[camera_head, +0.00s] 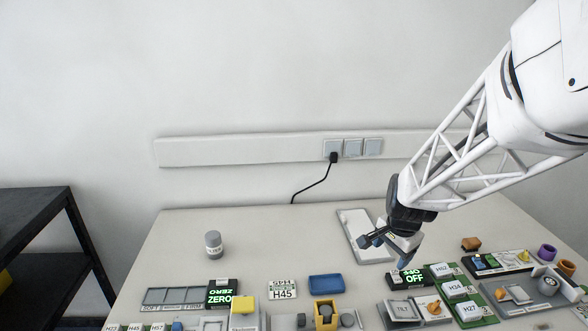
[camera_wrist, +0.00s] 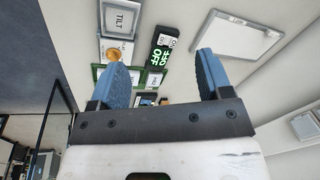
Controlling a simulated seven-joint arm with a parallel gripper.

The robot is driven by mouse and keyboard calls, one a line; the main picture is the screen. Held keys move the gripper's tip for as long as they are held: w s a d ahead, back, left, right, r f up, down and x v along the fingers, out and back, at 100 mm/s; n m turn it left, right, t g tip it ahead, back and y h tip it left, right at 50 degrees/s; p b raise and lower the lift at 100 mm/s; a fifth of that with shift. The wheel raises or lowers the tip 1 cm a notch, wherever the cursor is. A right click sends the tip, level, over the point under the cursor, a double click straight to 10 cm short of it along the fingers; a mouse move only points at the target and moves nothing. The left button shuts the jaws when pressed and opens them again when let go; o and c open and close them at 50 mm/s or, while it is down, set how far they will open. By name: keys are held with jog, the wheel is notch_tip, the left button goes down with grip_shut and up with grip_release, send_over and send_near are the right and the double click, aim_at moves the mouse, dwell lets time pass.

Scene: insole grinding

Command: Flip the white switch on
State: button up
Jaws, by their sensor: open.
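My gripper (camera_head: 386,252) is open and empty, above the right part of the table. Its two blue fingers also show in the wrist view (camera_wrist: 160,62). A pale square rocker plate marked TILT (camera_head: 402,309) sits below it near the front edge; it also shows in the wrist view (camera_wrist: 121,17).
A white tray (camera_head: 352,222) lies behind the gripper. Wall sockets or switches (camera_head: 353,147) sit on the strip, one with a black plug (camera_head: 333,157). A blue tray (camera_head: 326,284), a yellow block (camera_head: 243,304) and a grey jar (camera_head: 214,245) stand left.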

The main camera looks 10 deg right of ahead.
aim_at(395, 277)
jog(key=w+d+f+m, duration=0.2)
jog(key=f, duration=0.1)
jog(key=w+d+f+m, duration=0.1)
jog(key=w+d+f, duration=0.1)
jog(key=d+f, duration=0.1)
jog(key=w+d+f+m, duration=0.2)
jog(key=d+f, duration=0.1)
jog(key=shift+w+f+m, duration=0.25)
jog(key=shift+f+m, duration=0.05)
jog(key=shift+f, duration=0.1)
jog(key=shift+f, duration=0.2)
jog(key=shift+w+f, duration=0.25)
jog(key=shift+f, duration=0.95)
jog(key=shift+w+f, duration=0.2)
jog(key=shift+f, duration=1.05)
jog(key=shift+w+f, duration=0.25)
jog(key=shift+f, duration=0.95)
